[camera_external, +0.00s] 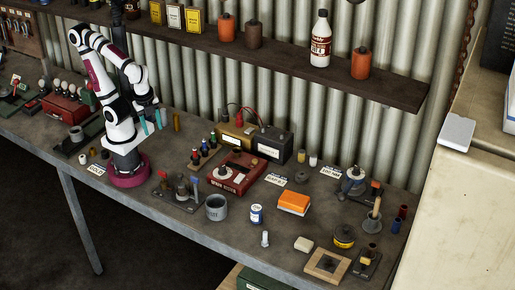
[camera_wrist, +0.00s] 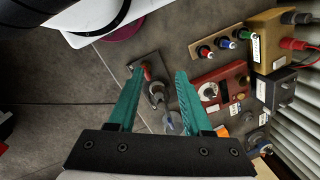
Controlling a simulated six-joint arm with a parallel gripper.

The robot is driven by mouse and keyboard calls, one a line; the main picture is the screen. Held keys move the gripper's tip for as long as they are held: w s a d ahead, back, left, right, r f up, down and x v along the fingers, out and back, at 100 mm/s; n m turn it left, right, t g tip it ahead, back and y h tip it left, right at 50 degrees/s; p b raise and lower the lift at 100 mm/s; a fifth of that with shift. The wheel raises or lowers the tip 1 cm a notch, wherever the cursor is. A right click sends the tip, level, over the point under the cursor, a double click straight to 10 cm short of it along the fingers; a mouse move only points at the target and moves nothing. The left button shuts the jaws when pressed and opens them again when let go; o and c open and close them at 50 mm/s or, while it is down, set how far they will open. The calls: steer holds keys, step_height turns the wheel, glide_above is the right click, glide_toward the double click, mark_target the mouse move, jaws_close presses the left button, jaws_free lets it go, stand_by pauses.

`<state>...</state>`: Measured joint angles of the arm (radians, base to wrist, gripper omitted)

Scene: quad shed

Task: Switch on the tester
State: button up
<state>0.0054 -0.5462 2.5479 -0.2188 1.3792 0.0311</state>
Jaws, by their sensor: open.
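The tester looks to be the red box (camera_external: 226,182) with lettering on its front, on the bench right of my arm's base. It shows in the wrist view as a red box (camera_wrist: 233,74) with a round white dial, right of my fingers. Its switch is too small to make out for certain. My gripper (camera_external: 152,121) is raised above the bench, left of the red box and apart from it. Its two teal fingers (camera_wrist: 160,72) are spread, with nothing held between them.
A board with coloured-top plugs (camera_external: 204,150) stands behind the red box's left end. A dark battery-like box (camera_external: 272,143) is behind it. A stand with a lever (camera_external: 182,192) and a grey tin (camera_external: 216,208) are in front. An orange box (camera_external: 294,202) lies to the right.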

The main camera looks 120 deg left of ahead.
steer(key=w+a+m, duration=0.1)
steer(key=w, duration=0.3)
steer(key=w+a+r+m, duration=0.1)
steer(key=w+m, duration=0.1)
steer(key=w, duration=0.3)
steer(key=w+a+r+m, duration=0.1)
steer(key=w+m, duration=0.1)
steer(key=w, duration=0.2)
steer(key=shift+w+r, duration=0.1)
steer(key=shift+w, duration=0.1)
jaws_close()
steer(key=m, duration=0.7)
glide_above(241, 175)
steer(key=d, duration=0.2)
step_height(241, 175, down, 5)
steer(key=shift+w+d, duration=0.1)
steer(key=f, duration=0.4)
steer(key=a+f, duration=0.1)
steer(key=f, duration=0.4)
steer(key=a+f, duration=0.1)
steer(key=f, duration=0.4)
steer(key=shift+f, duration=0.15)
steer(key=shift+d, duration=0.1)
